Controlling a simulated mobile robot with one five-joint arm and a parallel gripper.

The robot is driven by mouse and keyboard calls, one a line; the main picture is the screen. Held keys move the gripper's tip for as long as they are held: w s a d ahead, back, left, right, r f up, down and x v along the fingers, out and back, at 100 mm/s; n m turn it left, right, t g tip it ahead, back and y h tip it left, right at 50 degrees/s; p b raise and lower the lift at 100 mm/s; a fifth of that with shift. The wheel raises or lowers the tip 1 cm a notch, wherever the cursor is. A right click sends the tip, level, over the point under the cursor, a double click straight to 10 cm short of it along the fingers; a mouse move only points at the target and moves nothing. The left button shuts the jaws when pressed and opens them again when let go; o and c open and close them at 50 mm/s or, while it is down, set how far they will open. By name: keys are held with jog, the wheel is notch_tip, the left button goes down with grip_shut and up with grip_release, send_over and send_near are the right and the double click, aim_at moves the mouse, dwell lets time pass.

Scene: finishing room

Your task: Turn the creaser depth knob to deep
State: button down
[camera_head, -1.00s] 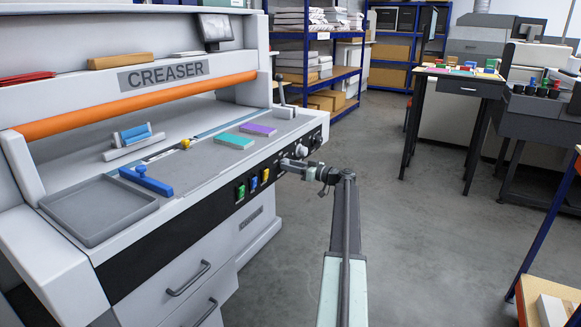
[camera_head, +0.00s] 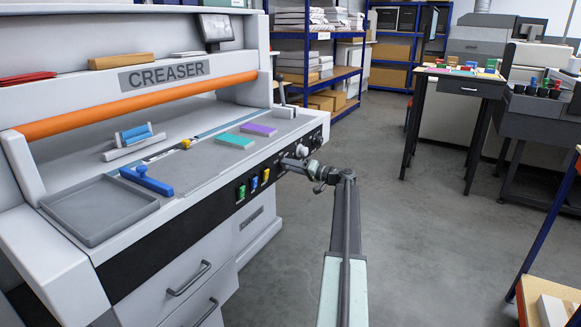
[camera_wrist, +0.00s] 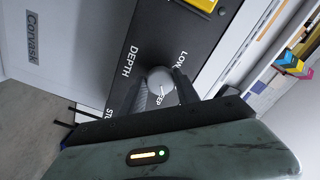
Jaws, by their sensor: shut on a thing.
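The creaser (camera_head: 165,74) fills the left of the head view, with a dark control strip along its front edge. The depth knob is a round grey knob (camera_wrist: 160,80) beside the word DEPTH on the black panel in the wrist view. My gripper (camera_wrist: 163,90) is shut on the knob, one finger on each side. Lettering reading "EEP" shows near the knob's lower edge, and "LOW" stands to its upper right; both are partly covered. I cannot tell which mark the knob points to. In the head view my gripper (camera_head: 292,163) reaches the strip's right part.
Green, blue and yellow switches (camera_head: 253,183) sit left of my gripper on the strip. A grey tray (camera_head: 98,239), a blue-handled part (camera_head: 147,181) and teal and purple pads (camera_head: 235,141) lie on the creaser bed. Open floor (camera_head: 425,230) lies to the right.

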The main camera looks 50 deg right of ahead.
jog(key=shift+m, duration=0.5)
dwell(0.3)
jog(key=c, duration=0.9)
grip_release()
jog(key=shift+s, duration=0.1)
jog(key=v, duration=0.7)
jog(key=shift+s, duration=0.35)
jog(key=shift+f, duration=0.1)
